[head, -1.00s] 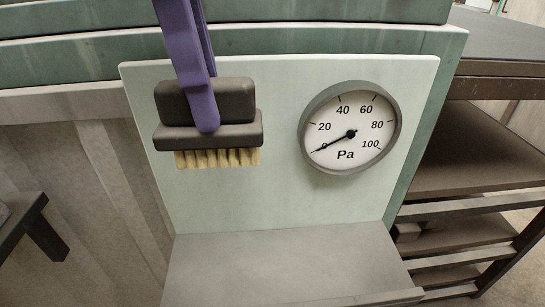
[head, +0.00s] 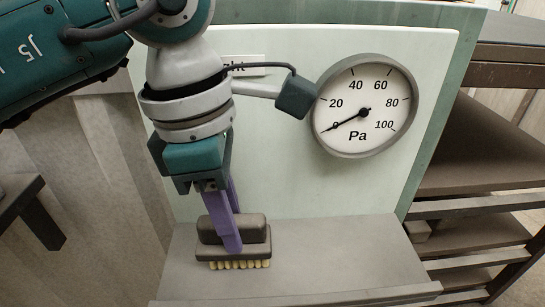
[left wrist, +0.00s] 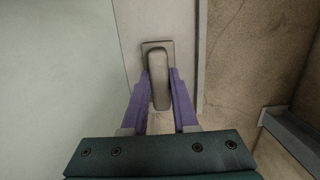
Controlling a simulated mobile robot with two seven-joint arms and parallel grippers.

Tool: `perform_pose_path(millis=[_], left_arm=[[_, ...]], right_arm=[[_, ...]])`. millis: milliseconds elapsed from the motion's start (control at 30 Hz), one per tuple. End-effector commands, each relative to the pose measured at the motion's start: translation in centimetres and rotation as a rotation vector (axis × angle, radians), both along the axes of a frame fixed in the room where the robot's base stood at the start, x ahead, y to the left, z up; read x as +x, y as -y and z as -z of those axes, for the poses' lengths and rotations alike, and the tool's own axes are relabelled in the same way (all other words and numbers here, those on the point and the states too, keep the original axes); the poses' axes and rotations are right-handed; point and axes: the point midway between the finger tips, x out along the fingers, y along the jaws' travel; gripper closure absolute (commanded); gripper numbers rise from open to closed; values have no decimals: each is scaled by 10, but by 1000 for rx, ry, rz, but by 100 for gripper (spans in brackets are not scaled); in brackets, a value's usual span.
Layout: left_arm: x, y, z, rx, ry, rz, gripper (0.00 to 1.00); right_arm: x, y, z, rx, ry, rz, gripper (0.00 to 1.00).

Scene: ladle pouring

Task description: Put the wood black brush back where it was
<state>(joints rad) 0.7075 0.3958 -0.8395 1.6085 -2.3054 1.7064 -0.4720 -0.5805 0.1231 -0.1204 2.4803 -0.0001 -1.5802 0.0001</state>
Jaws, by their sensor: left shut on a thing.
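The black brush (head: 258,234) has a dark block-shaped body and pale yellow bristles pointing down. In the head view it is upright at the left part of the grey shelf (head: 340,250), its bristles at or very near the surface; I cannot tell whether they touch. My left gripper (head: 231,238) has purple fingers and is shut on the brush's upper part from above. In the left wrist view the brush (left wrist: 159,80) shows between the two purple fingers (left wrist: 159,95). My right gripper is not in view.
A pressure gauge (head: 363,108) reading near 0 Pa is on the pale green panel (head: 300,185) behind the shelf. A partly hidden label (head: 246,70) is behind my left arm. Dark shelving (head: 470,165) stands at the right. The shelf right of the brush is clear.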

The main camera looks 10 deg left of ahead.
Motion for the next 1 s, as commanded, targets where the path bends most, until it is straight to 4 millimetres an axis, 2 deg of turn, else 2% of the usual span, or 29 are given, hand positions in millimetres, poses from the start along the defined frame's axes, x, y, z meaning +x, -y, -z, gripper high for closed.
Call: perform_pose_path(millis=[367, 400, 600, 633, 867, 1000], left_arm=[[1, 0, 6, -1, 3, 0, 100], [1, 0, 4, -1, 2, 0, 68], [0, 0, 4, 0, 2, 0, 46], [0, 0, 4, -1, 1, 0, 43], [0, 0, 4, -1, 1, 0, 43], [1, -1, -6, 0, 3, 1, 43]], right_arm=[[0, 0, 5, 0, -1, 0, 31], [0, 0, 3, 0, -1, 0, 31], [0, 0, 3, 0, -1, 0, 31], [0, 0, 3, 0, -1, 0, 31], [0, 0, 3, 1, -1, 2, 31], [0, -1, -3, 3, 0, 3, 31]])
